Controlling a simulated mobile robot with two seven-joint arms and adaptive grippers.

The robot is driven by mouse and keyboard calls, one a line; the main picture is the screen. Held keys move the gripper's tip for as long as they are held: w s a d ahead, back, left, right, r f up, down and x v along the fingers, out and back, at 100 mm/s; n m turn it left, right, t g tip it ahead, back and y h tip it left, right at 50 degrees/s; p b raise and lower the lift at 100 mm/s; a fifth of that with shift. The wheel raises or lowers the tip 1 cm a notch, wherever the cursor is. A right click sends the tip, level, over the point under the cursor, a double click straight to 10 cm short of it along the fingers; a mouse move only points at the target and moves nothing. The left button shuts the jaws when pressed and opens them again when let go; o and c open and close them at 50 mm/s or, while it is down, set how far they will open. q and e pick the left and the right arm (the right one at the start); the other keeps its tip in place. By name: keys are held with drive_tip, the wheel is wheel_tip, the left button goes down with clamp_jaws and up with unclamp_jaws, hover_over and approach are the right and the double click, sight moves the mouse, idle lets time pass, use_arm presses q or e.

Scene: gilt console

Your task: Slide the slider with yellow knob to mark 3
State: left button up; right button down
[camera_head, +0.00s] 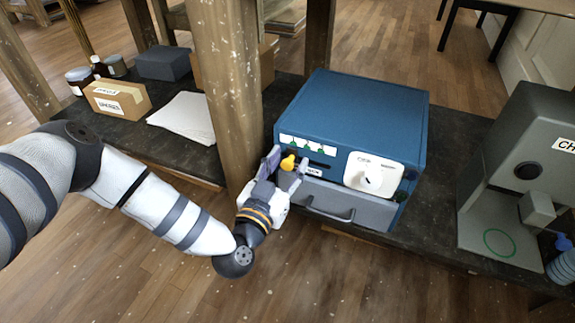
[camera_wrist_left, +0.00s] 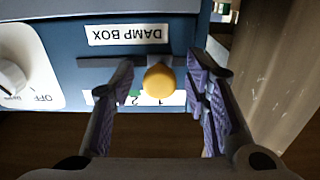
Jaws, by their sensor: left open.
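The yellow knob (camera_head: 288,162) sticks out of the slider slot on the front of the blue box (camera_head: 362,105). In the left wrist view the picture is upside down, and the yellow knob (camera_wrist_left: 158,82) stands in the dark slot near the printed 1, with the 2 beside it. My left gripper (camera_head: 287,165) is open, with one finger on each side of the knob. The wrist view shows gaps between the knob and both fingers. The mark 3 cannot be made out; a finger covers part of the scale strip (camera_wrist_left: 172,98). My right gripper is not in view.
A white dial panel (camera_head: 372,175) and a grey drawer with a handle (camera_head: 335,212) are on the box front. A wooden post (camera_head: 228,80) stands close left of my gripper.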

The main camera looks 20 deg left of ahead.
use_arm(q)
clamp_jaws()
drive_tip(key=d+p, duration=0.1)
drive_tip(key=d, duration=0.4)
drive_tip(key=shift+s+d, duration=0.15)
drive_tip(key=shift+d, duration=0.55)
unclamp_jaws()
drive_tip(key=shift+d, duration=0.1)
approach(322, 163)
drive_tip(key=s, duration=0.5)
drive_tip(key=shift+s, duration=0.2)
